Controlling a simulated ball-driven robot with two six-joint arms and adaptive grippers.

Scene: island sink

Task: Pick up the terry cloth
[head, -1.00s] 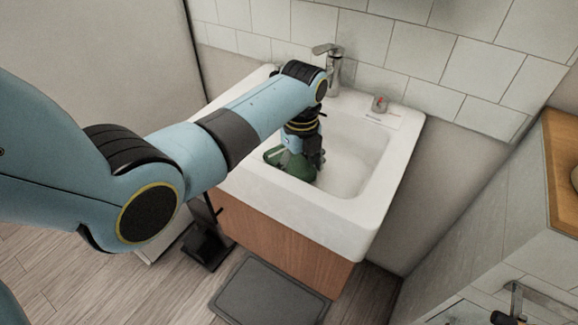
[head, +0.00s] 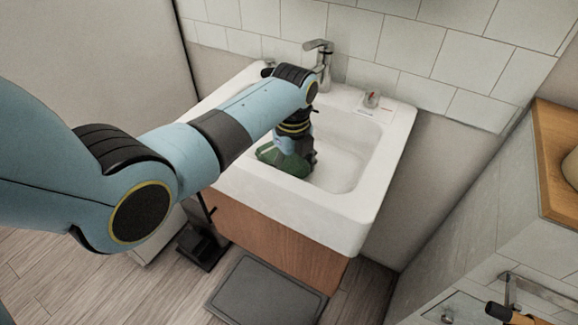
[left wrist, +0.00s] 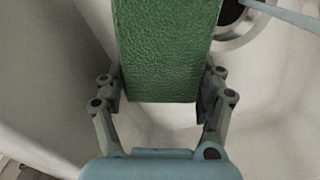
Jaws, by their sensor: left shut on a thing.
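The terry cloth (head: 286,162) is green and sits inside the white sink basin, under my left arm. In the left wrist view the cloth (left wrist: 168,45) is a green, rough-textured slab between the two fingers. My left gripper (head: 304,163) points down into the basin and is shut on the cloth; the left wrist view shows a finger of this gripper (left wrist: 163,88) on each side of it. I cannot tell whether the cloth touches the basin floor. My right gripper is not in view.
The sink (head: 345,215) has raised rims around the basin. The drain (left wrist: 232,14) shows beside the cloth. A wooden counter (head: 556,150) is at right.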

